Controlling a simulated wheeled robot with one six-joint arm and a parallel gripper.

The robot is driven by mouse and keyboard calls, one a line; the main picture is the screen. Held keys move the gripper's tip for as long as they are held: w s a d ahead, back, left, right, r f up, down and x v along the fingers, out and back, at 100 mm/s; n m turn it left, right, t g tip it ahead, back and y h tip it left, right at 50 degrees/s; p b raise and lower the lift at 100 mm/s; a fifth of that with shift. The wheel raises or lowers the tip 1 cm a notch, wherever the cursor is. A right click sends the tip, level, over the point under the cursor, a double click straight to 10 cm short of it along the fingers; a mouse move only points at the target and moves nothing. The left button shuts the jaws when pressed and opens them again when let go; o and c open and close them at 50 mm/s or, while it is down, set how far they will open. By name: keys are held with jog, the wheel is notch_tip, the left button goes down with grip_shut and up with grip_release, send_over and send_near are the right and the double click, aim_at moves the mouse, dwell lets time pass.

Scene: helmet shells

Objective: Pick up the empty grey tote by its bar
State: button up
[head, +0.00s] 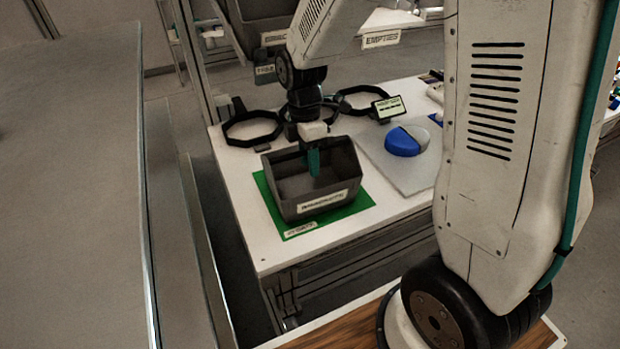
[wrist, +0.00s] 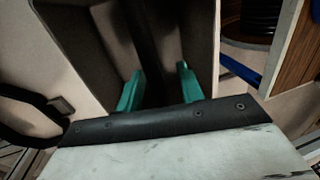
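The grey tote (head: 330,187) stands on a green mat (head: 265,186) at the near left of the white table, with a label on its front wall. The part of its inside that shows is empty. My gripper (head: 313,163) points down into the tote's opening. In the wrist view, the teal fingers of my gripper (wrist: 160,70) are apart, inside the tote (wrist: 100,50). A dark bar (wrist: 150,45) runs between them, with a gap showing on its right. Whether the fingers reach level with the bar is hard to tell. In the head view my arm and gripper hide much of the bar.
Black rings (head: 252,128) lie behind the tote. A blue and white helmet shell (head: 405,141) sits on a pale board (head: 385,165) to its right. Another dark bin (head: 262,15) is at the back, near an "EMPTIES" sign (head: 381,40). A grey surface (head: 70,200) fills the left.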

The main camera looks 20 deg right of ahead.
grip_shut()
jog(key=shift+r, duration=0.15)
